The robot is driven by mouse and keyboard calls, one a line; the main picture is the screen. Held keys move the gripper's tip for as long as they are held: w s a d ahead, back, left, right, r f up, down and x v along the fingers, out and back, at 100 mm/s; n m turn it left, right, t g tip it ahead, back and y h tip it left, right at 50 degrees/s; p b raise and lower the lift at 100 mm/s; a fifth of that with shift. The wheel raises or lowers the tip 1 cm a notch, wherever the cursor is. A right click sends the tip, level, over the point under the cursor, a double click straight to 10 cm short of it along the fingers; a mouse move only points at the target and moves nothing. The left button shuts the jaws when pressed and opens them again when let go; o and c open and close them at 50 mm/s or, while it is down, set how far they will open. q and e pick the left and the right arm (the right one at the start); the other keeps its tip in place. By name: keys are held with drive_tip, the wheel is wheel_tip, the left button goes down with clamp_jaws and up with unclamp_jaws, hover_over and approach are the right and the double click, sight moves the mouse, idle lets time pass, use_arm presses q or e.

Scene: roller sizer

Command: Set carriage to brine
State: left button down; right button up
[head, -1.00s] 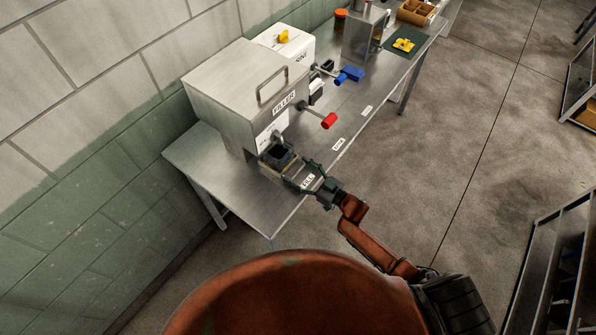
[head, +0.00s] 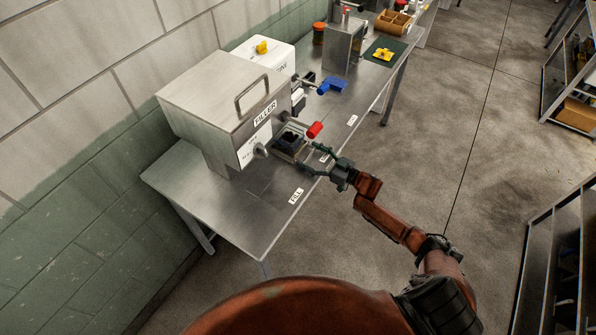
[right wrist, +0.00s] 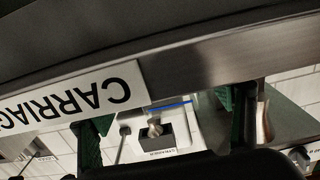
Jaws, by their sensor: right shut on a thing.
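The carriage (head: 288,150), a metal tray with a dark square container on it, sits on the steel bench beside the filler (head: 225,100). Its upside-down CARRIAGE label (right wrist: 72,97) fills the left of the right wrist view. My right gripper (head: 313,160) is shut on the carriage's front edge; its green fingers also show in the right wrist view (right wrist: 168,130). The FILL label (head: 296,196) lies clear of the carriage, nearer to me. The middle label (head: 325,157) is partly covered by my gripper and hard to read. My left gripper is not in view.
A red-handled lever (head: 315,129) and a blue-handled lever (head: 332,86) stick out over the bench (head: 235,213). A white machine with a yellow knob (head: 262,47) stands behind the filler. A third label (head: 352,120) lies farther along the bench edge.

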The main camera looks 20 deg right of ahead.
sight(315, 148)
drive_tip(key=w+d+b, duration=0.2)
drive_tip(key=d, duration=0.1)
drive_tip(key=shift+w+d+f, duration=0.15)
drive_tip(key=shift+d+f, duration=0.05)
drive_tip(key=shift+w+d+r, duration=0.15)
drive_tip(key=shift+w+d, duration=0.15)
drive_tip(key=shift+d, duration=0.15)
drive_tip(key=o, duration=1.7)
drive_tip(key=shift+c, duration=0.2)
drive_tip(key=shift+s, duration=0.1)
drive_tip(key=v, duration=1.2)
